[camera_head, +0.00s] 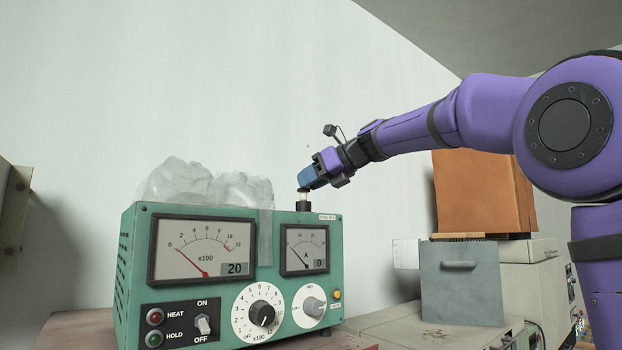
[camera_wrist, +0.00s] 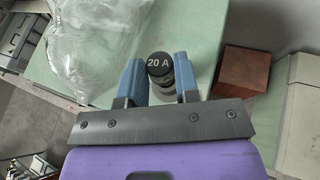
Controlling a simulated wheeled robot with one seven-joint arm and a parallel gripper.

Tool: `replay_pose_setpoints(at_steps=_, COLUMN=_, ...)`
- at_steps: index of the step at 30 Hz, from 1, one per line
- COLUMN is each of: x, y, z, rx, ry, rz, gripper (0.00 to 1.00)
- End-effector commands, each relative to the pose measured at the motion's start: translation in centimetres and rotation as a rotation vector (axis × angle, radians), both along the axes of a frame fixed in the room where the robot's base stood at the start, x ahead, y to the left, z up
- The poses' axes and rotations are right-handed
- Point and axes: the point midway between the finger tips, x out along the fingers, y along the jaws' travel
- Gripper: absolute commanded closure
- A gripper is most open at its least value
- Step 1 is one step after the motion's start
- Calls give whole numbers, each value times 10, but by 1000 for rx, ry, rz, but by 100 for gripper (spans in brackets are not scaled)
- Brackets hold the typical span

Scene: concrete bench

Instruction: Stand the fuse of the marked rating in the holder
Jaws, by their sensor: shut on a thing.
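My gripper (camera_head: 306,183) is above the right end of the green instrument's top. In the wrist view its blue fingers (camera_wrist: 159,62) are shut on a fuse (camera_wrist: 158,64) whose dark cap reads "20 A". In the head view a short pale part of the fuse (camera_head: 303,196) shows below the fingers, roughly upright. The black holder (camera_head: 302,206) is directly beneath it on the instrument (camera_head: 270,265). I cannot tell how deep the fuse sits in it. A small white label (camera_head: 327,217) is at the instrument's top right edge; its print is too small to read surely.
Crumpled clear plastic (camera_head: 190,183) covers the left and middle of the instrument's top, close to the holder; it also shows in the wrist view (camera_wrist: 95,45). A grey box (camera_head: 462,283) and an orange-brown box (camera_head: 485,190) stand to the right.

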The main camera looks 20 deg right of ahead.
Motion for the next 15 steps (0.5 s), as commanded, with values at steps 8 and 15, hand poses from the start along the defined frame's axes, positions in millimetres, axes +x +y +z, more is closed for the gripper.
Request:
replay_pose_setpoints(at_steps=8, x=0, y=0, z=-4, rx=0, ry=0, rz=0, gripper=91)
replay_pose_setpoints(at_steps=15, x=0, y=0, z=-8, rx=1, ry=-1, rz=0, gripper=91)
